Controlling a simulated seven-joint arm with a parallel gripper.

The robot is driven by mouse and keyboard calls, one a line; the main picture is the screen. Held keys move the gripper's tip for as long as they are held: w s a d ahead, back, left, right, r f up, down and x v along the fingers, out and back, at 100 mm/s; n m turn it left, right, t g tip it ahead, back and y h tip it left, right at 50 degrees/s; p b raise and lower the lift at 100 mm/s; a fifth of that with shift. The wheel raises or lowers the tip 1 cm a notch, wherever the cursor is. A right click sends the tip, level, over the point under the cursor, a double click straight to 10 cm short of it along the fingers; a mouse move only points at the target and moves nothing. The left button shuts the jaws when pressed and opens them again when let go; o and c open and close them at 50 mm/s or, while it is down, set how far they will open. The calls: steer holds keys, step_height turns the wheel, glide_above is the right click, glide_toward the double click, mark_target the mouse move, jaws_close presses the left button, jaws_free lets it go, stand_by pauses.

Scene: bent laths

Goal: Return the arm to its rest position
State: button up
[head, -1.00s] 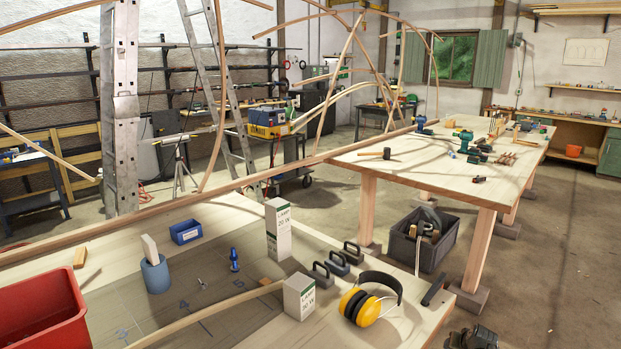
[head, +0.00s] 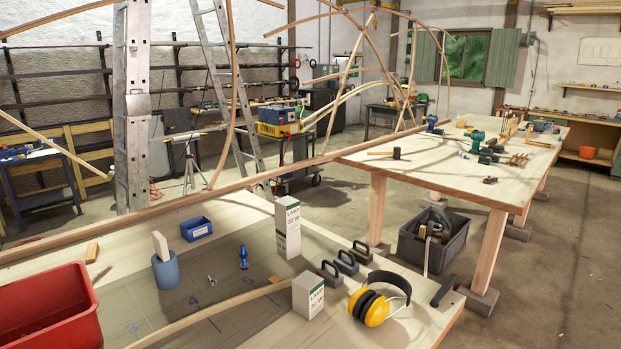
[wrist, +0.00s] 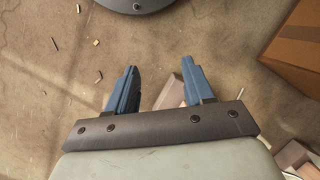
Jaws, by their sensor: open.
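My gripper (wrist: 160,82) shows in the wrist view, with its two blue fingers spread apart and nothing between their tips. It points down over a brown concrete floor (wrist: 165,50). A pale wooden piece (wrist: 172,92) lies below, partly hidden behind the right finger. In the head view my gripper and arm are not visible.
In the wrist view, a cardboard box (wrist: 300,45) is at right and a dark round base (wrist: 138,4) at the top edge. In the head view, a near table holds a red bin (head: 45,310), lamp boxes (head: 287,228) and yellow ear muffs (head: 372,306). Floor at right is open.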

steer(key=s+a+n+g+h, duration=0.1)
steer(key=s+a+g, duration=0.1)
steer(key=s, duration=1)
steer(key=shift+a+f+g, duration=0.35)
steer(key=shift+f+g, duration=0.1)
steer(key=shift+g, duration=0.05)
